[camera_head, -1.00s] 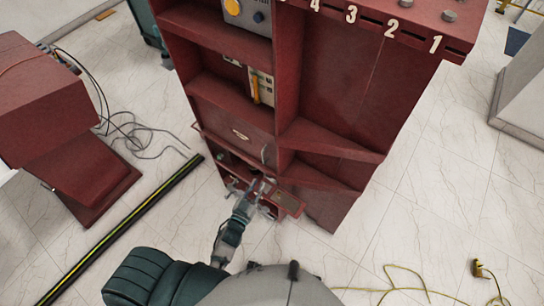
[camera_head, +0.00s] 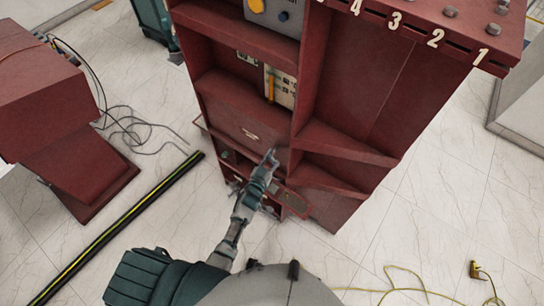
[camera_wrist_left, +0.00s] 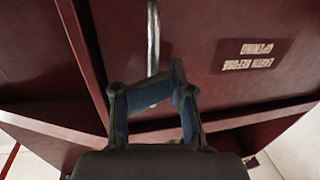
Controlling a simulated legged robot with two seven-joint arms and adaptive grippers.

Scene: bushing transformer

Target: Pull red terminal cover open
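The red terminal cover (camera_head: 228,118) is the panel with a small pale label on the front of the red cabinet. In the left wrist view the cover (camera_wrist_left: 215,35) fills the upper right, its label text upside down. A thin metal handle (camera_wrist_left: 153,45) stands at the cover's edge. My left gripper (camera_head: 271,158) is at the cover's lower right. In the left wrist view the blue-padded fingers of the gripper (camera_wrist_left: 150,92) are bent inward and closed across the handle, hiding part of it. My right gripper is not in view.
The red cabinet (camera_head: 355,95) has open shelves and numbered slots on top. A second red unit (camera_head: 50,95) stands at the left, with loose cables (camera_head: 130,130) and a black-yellow bar (camera_head: 125,225) on the floor. A yellow cable (camera_head: 400,280) lies at the lower right.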

